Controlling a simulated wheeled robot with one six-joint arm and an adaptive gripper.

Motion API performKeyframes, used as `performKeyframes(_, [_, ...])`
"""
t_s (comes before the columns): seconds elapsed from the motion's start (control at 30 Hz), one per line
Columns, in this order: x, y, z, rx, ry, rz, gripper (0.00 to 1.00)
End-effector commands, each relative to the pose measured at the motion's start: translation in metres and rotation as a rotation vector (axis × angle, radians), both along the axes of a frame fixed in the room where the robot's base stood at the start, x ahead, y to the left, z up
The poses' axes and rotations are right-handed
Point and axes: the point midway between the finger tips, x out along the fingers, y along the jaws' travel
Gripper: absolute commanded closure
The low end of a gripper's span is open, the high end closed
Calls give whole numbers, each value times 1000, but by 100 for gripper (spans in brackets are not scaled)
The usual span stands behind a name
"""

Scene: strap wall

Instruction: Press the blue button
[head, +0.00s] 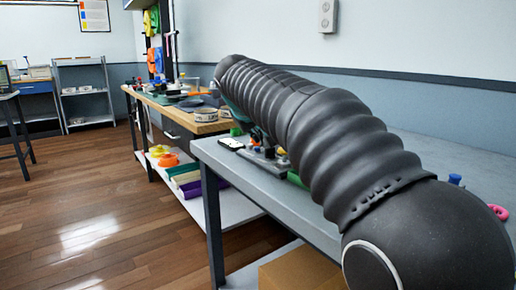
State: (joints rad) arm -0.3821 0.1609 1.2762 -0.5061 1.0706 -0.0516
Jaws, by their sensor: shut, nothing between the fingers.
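My arm in its black ribbed sleeve reaches from the bottom right over the grey table and hides much of it. A small dark device (262,160) lies on the table below the sleeve, with a small blue spot (270,152) on top that may be the blue button. What looks like my gripper (259,137) shows as a dark shape just above this device, largely hidden by the sleeve. It is shut and empty. I cannot tell whether it touches the device. A blue knob-like piece (455,179) stands on the table at the right, behind the arm.
A pink ring (498,212) lies at the far right. A wooden workbench (203,127) with dishes and tins stands beyond. A cardboard box (300,272) is below the table. The wooden floor at left is clear.

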Motion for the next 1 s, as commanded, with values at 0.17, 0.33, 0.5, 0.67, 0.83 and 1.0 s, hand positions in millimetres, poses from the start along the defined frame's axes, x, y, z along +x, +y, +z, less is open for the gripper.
performKeyframes(0.17, [0, 0, 0, 0, 0, 0, 100])
performKeyframes(0.33, [0, 0, -2, -1, 0, 1, 100])
performKeyframes(0.5, [-1, 0, -7, 0, -1, 1, 100])
performKeyframes(0.67, [-1, 0, -8, 0, -1, 1, 100])
performKeyframes(0.83, [-1, 0, -8, 0, -1, 1, 100])
performKeyframes(1.0, [-1, 0, -9, 0, 0, 0, 100])
